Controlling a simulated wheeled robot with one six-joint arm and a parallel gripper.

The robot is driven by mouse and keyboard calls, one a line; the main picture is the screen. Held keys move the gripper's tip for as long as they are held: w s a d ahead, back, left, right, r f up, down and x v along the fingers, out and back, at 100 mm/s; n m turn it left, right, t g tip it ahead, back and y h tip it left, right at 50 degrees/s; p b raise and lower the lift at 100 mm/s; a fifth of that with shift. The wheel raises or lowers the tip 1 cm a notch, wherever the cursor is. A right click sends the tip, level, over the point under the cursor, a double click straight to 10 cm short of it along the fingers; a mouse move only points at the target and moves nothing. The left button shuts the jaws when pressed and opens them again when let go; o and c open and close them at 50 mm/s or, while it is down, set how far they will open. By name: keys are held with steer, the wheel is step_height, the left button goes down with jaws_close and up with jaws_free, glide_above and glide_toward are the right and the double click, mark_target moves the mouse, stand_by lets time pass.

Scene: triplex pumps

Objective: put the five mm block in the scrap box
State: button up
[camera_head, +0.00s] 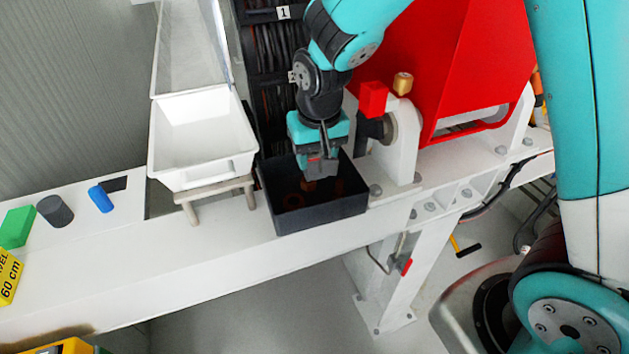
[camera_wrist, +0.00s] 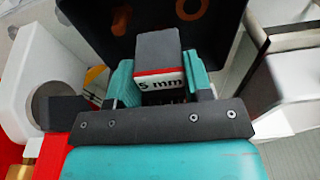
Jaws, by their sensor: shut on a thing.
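My gripper (camera_head: 320,168) is shut on the five mm block (camera_wrist: 158,62). The block is dark grey with a red stripe and a white label reading "5 mm", clear in the wrist view between the teal fingers. In the head view the gripper points down over the black open box (camera_head: 322,217), which I take to be the scrap box. The held block is at or just inside the box's opening; its exact height is hard to tell. Orange-brown ring-like pieces (camera_wrist: 190,11) lie in the box. The gripper hides part of the box's inside.
A white bin (camera_head: 205,140) stands left of the black box. Blue (camera_head: 101,198), dark grey (camera_head: 55,210) and green (camera_head: 17,227) pieces lie on the white beam at left. A red block (camera_head: 373,99) and a white bearing housing stand close right of the gripper.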

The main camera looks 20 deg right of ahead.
mark_target(317, 163)
step_height(317, 163, down, 9)
steer(key=shift+r+p, duration=0.2)
steer(key=shift+p, duration=0.55)
steer(key=shift+f, duration=0.1)
steer(key=o, duration=0.9)
steer(key=shift+o, duration=0.2)
steer(key=r, duration=0.3)
steer(key=s+r+b, duration=0.1)
steer(key=r, duration=0.3)
steer(key=r+b, duration=0.1)
steer(key=r, duration=0.3)
steer(key=shift+s+r, duration=0.15)
steer(key=shift+s, duration=0.2)
steer(key=shift+s+a+r, duration=0.1)
steer(key=shift+s+r, duration=0.05)
steer(key=shift+r, duration=0.2)
steer(key=s+a+r+n+g+y, duration=0.1)
steer(key=s+r+n, duration=0.3)
steer(key=s, duration=0.6)
steer(key=s+a+r+n+y, duration=0.2)
steer(key=s+r, duration=0.3)
steer(key=s, duration=0.4)
steer(key=shift+s+a+r+n+g+y, duration=0.15)
steer(key=shift+s+a+n+g+y, duration=0.2)
steer(key=shift+n+y, duration=0.4)
